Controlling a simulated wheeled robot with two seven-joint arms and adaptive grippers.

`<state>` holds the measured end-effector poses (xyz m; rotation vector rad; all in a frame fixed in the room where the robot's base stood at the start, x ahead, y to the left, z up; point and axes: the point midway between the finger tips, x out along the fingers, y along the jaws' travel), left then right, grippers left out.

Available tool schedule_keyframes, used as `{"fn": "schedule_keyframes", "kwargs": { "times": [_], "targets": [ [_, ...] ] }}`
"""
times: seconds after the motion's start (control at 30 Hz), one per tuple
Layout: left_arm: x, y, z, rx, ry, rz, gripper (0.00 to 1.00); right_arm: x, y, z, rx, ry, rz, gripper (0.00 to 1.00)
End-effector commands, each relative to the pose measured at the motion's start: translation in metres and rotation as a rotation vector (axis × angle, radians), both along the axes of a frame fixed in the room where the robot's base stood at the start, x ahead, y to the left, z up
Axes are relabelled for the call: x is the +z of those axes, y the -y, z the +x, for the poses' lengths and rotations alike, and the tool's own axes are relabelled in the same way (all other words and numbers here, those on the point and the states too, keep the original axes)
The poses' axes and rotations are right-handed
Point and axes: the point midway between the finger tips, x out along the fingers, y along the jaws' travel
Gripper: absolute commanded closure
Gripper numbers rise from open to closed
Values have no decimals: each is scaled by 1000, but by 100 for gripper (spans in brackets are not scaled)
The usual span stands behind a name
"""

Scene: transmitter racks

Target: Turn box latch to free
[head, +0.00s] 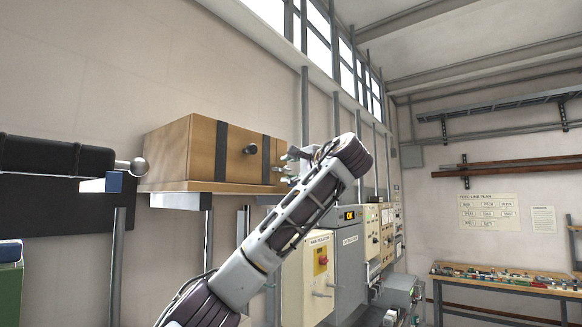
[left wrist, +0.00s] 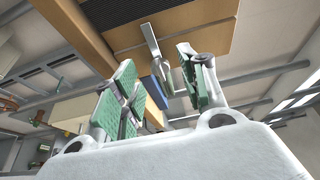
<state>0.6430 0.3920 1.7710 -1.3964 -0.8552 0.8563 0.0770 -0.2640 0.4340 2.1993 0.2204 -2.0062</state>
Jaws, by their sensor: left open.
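A wooden box (head: 195,155) with dark straps sits on a wall shelf in the head view, with a dark round knob (head: 250,149) on its front. In the left wrist view, the box's tan face (left wrist: 200,32) fills the top, and a grey metal lever, seemingly the latch (left wrist: 152,40), sticks out from it. My left gripper (head: 289,166) is at the right end of the box. Its green-padded fingers are open in the left wrist view (left wrist: 158,72), one on each side of the lever's line. I cannot tell whether they touch it. My right gripper is not in view.
The shelf (head: 175,186) runs under the box on metal posts. Below right are electrical cabinets (head: 307,280). A cluttered workbench (head: 510,278) stands at the far right.

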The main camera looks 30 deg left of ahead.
Motion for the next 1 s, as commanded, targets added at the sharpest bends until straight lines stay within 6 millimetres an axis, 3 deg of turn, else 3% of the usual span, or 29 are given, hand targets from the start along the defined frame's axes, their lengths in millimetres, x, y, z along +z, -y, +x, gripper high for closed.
{"fn": "schedule_keyframes", "kwargs": {
  "times": [0.5, 0.83, 1.0],
  "targets": [
    [0, -10, 5, 0, 0, 0, 59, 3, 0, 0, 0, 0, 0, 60],
    [0, -10, 5, 0, 0, 0, 100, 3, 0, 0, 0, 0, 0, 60],
    [-1, -10, 5, 0, 1, 0, 100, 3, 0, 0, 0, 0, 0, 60]
  ]
}}
